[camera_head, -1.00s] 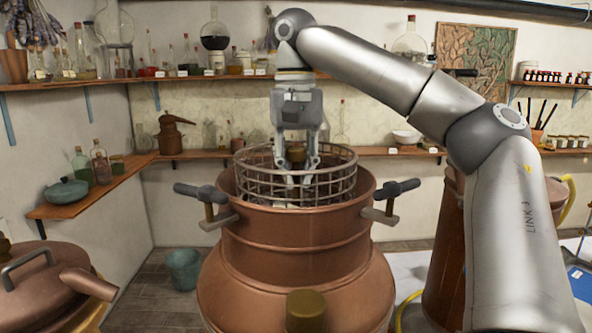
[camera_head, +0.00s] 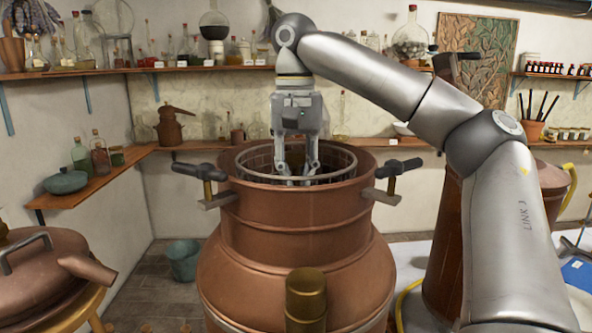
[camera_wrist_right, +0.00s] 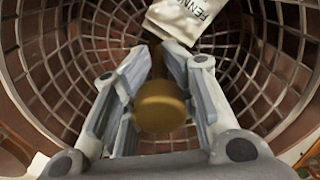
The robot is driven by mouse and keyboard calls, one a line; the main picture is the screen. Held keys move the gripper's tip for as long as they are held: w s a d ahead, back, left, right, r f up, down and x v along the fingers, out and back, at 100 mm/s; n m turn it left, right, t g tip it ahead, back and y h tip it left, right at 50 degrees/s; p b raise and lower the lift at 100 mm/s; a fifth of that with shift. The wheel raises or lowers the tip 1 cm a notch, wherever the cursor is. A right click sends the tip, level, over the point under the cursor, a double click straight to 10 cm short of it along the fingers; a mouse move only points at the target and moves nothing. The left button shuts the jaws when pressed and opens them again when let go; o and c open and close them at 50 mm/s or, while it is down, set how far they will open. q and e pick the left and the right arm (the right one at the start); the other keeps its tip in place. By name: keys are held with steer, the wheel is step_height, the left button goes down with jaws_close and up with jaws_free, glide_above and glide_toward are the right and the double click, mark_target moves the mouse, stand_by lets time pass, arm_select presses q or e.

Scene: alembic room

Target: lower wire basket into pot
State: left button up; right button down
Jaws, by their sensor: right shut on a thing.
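The wire basket (camera_head: 345,166) is down inside the mouth of the copper pot (camera_head: 295,215), with only its top rim and upper mesh showing near the pot's rim. My right gripper (camera_head: 297,176) reaches straight down into the basket. In the right wrist view, the gripper (camera_wrist_right: 158,62) is shut on a brass post with a round knob (camera_wrist_right: 162,108) at the basket's middle. The basket's mesh (camera_wrist_right: 60,60) surrounds the fingers there. The basket's bottom and its seating in the pot are hidden in the head view. My left gripper is not in view.
Clamp handles stand out at the pot's left (camera_head: 205,180) and right (camera_head: 392,175). A white tag (camera_wrist_right: 190,20) lies in the basket. A lidded copper vessel (camera_head: 50,270) stands at lower left. Wall shelves with bottles run behind; a green bucket (camera_head: 184,260) is on the floor.

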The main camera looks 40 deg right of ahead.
steer(key=shift+f+b, duration=0.5)
steer(key=shift+f, duration=0.7)
